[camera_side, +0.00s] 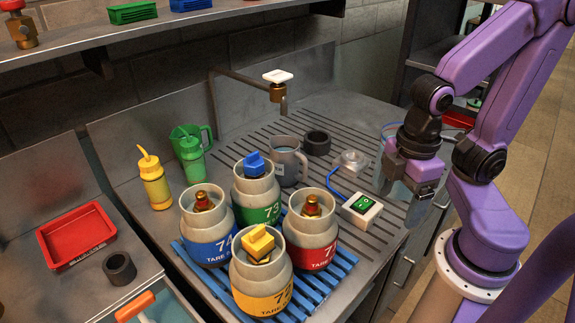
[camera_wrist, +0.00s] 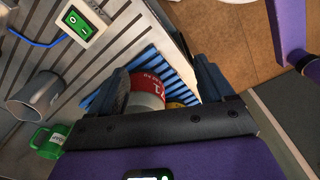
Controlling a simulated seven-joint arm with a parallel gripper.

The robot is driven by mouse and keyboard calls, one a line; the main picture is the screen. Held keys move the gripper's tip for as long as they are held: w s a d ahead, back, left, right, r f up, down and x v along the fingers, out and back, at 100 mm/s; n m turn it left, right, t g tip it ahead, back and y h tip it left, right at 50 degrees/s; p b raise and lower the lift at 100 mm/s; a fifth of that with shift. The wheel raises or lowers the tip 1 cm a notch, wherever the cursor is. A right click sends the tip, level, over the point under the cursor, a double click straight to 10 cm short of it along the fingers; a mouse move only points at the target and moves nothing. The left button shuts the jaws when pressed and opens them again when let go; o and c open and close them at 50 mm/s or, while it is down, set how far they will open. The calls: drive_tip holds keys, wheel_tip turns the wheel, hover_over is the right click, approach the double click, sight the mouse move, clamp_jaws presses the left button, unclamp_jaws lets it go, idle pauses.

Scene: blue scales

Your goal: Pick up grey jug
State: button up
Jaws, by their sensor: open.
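The grey jug (camera_side: 287,166) stands upright at the back of the grooved grey counter, behind the green-labelled cylinder. In the wrist view the grey jug (camera_wrist: 36,98) is at the left edge, outside my fingers. My gripper (camera_side: 403,190) is over the counter's right side, well to the right of the jug and apart from it. In the wrist view my gripper (camera_wrist: 162,76) is open and empty, with the red-labelled cylinder (camera_wrist: 144,92) below, between its fingers in the picture.
Several labelled cylinders, one red-labelled (camera_side: 313,250), stand on a blue slatted pallet (camera_side: 338,268) in front of the jug. A green jug (camera_side: 205,136), green bottle (camera_side: 192,160), dark ring (camera_side: 317,143), tap (camera_side: 277,90) and switch box (camera_side: 361,211) are nearby.

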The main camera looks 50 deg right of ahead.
drive_tip(key=w+a+r+h, duration=0.1)
drive_tip(key=w+a+r, duration=0.15)
drive_tip(key=w, duration=0.55)
drive_tip(key=n+g+h, duration=0.1)
drive_tip(key=n+h, duration=0.2)
drive_tip(key=h, duration=0.1)
approach(299, 156)
drive_tip(key=shift+x, duration=5.25)
drive_tip(key=shift+a, duration=0.1)
drive_tip(key=shift+c, duration=0.3)
clamp_jaws()
